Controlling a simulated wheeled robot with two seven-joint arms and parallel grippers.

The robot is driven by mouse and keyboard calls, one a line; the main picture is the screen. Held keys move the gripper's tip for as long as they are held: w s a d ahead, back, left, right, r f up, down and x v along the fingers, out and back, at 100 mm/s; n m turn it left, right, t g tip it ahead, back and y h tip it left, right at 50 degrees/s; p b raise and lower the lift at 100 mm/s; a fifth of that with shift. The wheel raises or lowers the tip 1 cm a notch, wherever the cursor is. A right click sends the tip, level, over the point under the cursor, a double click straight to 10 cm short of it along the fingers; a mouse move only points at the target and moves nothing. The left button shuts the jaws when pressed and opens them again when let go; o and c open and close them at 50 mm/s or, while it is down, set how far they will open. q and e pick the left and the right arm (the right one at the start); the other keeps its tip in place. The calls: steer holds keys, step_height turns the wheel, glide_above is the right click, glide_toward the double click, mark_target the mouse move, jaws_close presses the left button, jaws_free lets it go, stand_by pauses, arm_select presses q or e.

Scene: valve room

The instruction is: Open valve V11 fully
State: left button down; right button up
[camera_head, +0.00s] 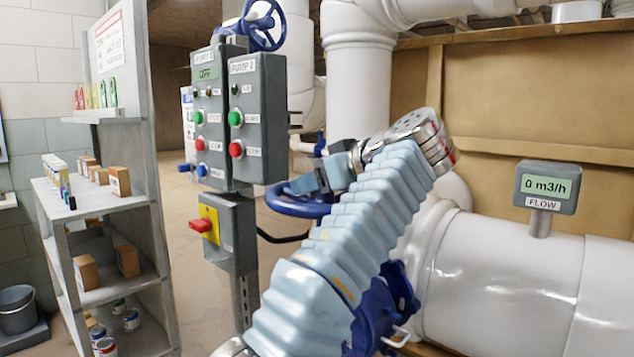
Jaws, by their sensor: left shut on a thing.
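I cannot read a V11 label on any valve. The flow display (546,187) on the white pipe at the right reads 0 m3/h. My right gripper is not in view.
Pump control boxes (258,119) and a red-and-yellow switch box (229,235) stand left of the wheel. Other blue valve parts show at the top (262,26) and below my arm (402,290). A stocked shelf (110,293) is at left; open floor lies between.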

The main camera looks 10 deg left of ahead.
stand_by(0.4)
arm_select(q)
steer(key=c, duration=0.6)
jaws_free()
